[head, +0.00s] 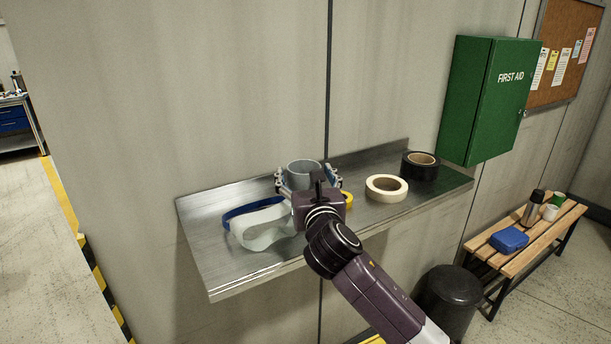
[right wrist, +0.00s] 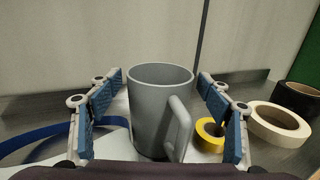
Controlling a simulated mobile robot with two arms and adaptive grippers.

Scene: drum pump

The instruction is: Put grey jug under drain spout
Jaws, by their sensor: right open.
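The grey jug (right wrist: 150,112) stands upright on a metal wall shelf (head: 237,275), its handle toward the camera and to the right in the right wrist view. In the head view only its upper part (head: 304,170) shows behind my right gripper (head: 308,180). My right gripper is open, with one finger on each side of the jug; in the right wrist view (right wrist: 162,100) gaps show between the fingers and the jug. No drain spout is in view. My left gripper is not in view.
Safety goggles (head: 262,228) with a blue strap lie left of the jug. Yellow tape (right wrist: 209,135), cream tape (head: 386,188) and black tape (head: 420,166) sit to the right. A green first aid box (head: 488,100) hangs on the wall. A bench (head: 535,240) and black bin (head: 449,297) stand at right.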

